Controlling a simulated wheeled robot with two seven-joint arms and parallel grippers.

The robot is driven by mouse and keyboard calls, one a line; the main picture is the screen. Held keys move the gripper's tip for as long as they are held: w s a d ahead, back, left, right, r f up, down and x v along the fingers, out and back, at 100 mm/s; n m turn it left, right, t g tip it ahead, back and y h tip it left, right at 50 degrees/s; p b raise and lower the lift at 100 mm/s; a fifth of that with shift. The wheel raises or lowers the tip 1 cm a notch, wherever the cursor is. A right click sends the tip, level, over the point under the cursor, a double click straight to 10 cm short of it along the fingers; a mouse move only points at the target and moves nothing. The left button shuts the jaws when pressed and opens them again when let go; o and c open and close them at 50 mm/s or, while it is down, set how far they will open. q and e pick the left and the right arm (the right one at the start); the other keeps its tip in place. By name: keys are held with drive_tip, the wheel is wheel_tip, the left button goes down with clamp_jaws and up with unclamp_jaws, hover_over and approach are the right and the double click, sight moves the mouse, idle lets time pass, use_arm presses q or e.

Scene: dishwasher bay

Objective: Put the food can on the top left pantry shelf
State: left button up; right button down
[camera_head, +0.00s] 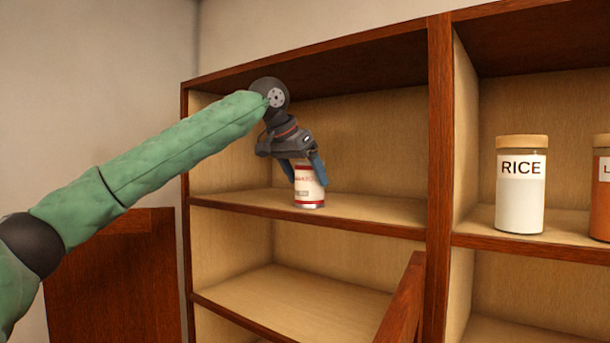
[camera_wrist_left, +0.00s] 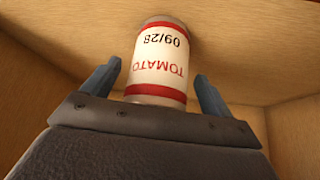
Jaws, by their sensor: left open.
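The food can (camera_head: 309,188) is white with red bands and stands upright on the top left pantry shelf (camera_head: 365,213), near its front edge. In the left wrist view the can (camera_wrist_left: 158,62) shows "TOMATO" and "09/28" upside down. My left gripper (camera_head: 306,172) is above and around the can's upper part. Its blue fingers are spread open on either side, and in the left wrist view there are gaps between the fingers and the can. The gripper hides the can's top in the head view. My right gripper is not in view.
A dark wood divider (camera_head: 440,170) separates this bay from the right one, where a rice jar (camera_head: 520,190) and a second jar (camera_head: 601,190) stand. The lower left shelf (camera_head: 290,295) looks empty. A wooden panel (camera_head: 402,305) rises in front of it.

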use_arm(q)
drive_tip(key=shift+r, duration=0.15)
drive_tip(key=b+v, duration=0.5)
drive_tip(key=v, duration=0.7)
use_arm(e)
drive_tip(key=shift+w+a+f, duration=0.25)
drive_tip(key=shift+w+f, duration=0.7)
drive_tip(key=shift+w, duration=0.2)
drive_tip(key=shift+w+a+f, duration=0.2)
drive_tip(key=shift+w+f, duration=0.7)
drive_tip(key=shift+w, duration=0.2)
use_arm(q)
drive_tip(key=shift+w, duration=0.1)
